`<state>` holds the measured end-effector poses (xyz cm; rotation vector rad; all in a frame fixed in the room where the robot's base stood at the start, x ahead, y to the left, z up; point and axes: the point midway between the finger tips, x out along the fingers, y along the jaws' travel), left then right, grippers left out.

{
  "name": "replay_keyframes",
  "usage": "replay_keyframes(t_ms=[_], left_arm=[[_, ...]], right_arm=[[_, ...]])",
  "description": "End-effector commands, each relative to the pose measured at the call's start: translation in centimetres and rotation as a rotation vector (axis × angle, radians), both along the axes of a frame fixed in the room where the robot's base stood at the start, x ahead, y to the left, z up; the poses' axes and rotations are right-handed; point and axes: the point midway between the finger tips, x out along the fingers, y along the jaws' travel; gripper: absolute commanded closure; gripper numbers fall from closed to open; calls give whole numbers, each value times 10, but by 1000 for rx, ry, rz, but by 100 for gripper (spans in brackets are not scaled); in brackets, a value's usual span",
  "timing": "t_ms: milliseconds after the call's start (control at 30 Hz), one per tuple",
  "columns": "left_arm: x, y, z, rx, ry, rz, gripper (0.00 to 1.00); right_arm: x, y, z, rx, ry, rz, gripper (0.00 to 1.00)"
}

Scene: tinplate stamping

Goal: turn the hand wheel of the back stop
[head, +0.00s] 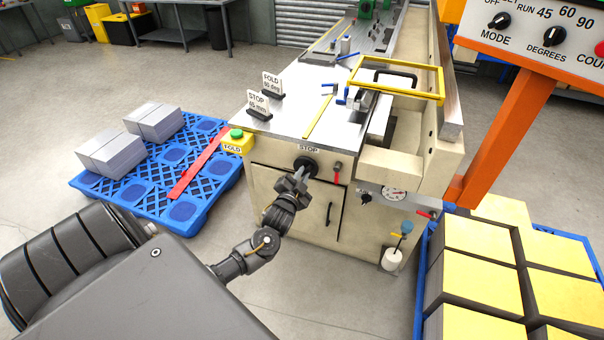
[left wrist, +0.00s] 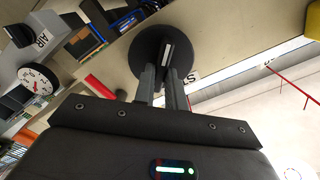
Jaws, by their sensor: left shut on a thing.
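The hand wheel (head: 306,166) of the back stop is a black round disc on the front of the cream machine, under the STOP label (head: 309,149). My left gripper (head: 299,176) reaches it from below and in front. In the left wrist view the hand wheel (left wrist: 150,50) fills the upper middle, with a pale bar across its centre. The fingers of my left gripper (left wrist: 164,75) are close together on that bar at the hub. The gripper hides part of the wheel in the head view. My right gripper is in neither view.
A green FOLD button on a yellow box (head: 237,142) sits left of the wheel. A red-handled lever (head: 337,170) is close on its right. A pressure gauge (head: 394,193) is lower right. Blue pallets (head: 160,190) stand left and right. An orange control post (head: 505,130) rises at right.

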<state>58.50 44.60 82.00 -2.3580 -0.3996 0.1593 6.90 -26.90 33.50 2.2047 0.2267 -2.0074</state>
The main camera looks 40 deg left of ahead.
Motion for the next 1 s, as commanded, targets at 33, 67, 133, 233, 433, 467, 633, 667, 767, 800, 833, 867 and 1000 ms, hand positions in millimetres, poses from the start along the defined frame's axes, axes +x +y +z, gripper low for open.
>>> replay_keyframes(t_ms=[33,67,133,233,433,467,633,667,767,800,833,867,1000], left_arm=[[0,0,1,7,2,-1,100],[0,0,1,11,3,-1,100],[0,0,0,15,5,-1,100],[0,0,0,18,5,-1,100],[0,0,0,18,5,-1,100],[0,0,0,17,5,-1,100],[0,0,0,17,5,-1,70],[0,0,0,17,5,-1,66],[0,0,0,17,5,-1,65],[0,0,0,17,5,-1,65],[0,0,0,17,5,-1,65],[0,0,0,17,5,-1,65],[-3,-1,-1,17,7,-1,65]], right_arm=[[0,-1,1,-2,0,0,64],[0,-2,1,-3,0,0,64],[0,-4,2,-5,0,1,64],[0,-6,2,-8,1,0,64],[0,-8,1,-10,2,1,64],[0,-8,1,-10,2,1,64],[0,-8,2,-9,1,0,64],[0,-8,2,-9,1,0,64],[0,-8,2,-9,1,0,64],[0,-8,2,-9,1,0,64],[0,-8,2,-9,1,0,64],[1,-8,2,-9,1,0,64],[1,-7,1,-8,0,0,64]])
